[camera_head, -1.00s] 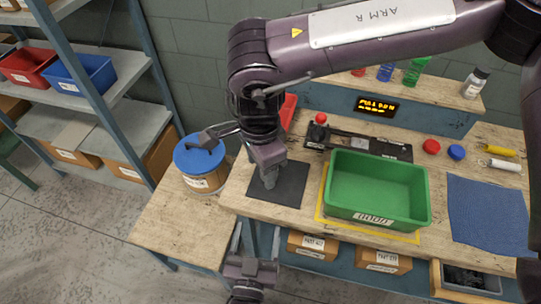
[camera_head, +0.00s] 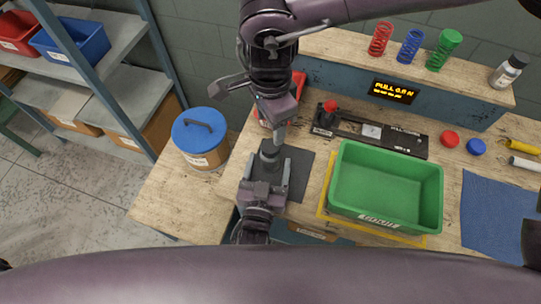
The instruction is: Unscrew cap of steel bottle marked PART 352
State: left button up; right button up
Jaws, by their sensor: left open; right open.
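A steel bottle (camera_head: 508,71) with a dark cap and a pale label stands upright on the raised shelf at the far right; its label is too small to read. My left gripper (camera_head: 269,160) is over the black mat (camera_head: 299,169) at the bench's left part, its jaws open. My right gripper (camera_head: 279,132) hangs just above it, pointing down, its jaws open. The two grippers overlap in the picture, and I cannot tell whether a small dark object stands between them. Both are far from the bottle on the shelf.
A green bin (camera_head: 386,190) on a yellow-edged spot fills the bench's middle. A spring tester (camera_head: 371,131) lies behind it. Red, blue and green springs (camera_head: 410,46) stand on the shelf. A blue-lidded bucket (camera_head: 200,138) is at left. A blue mat (camera_head: 498,215) is clear.

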pick_arm(q)
jog(key=shift+w+d, duration=0.1)
jog(key=shift+w, duration=0.35)
jog(key=shift+s, duration=0.1)
jog(key=shift+c, duration=0.2)
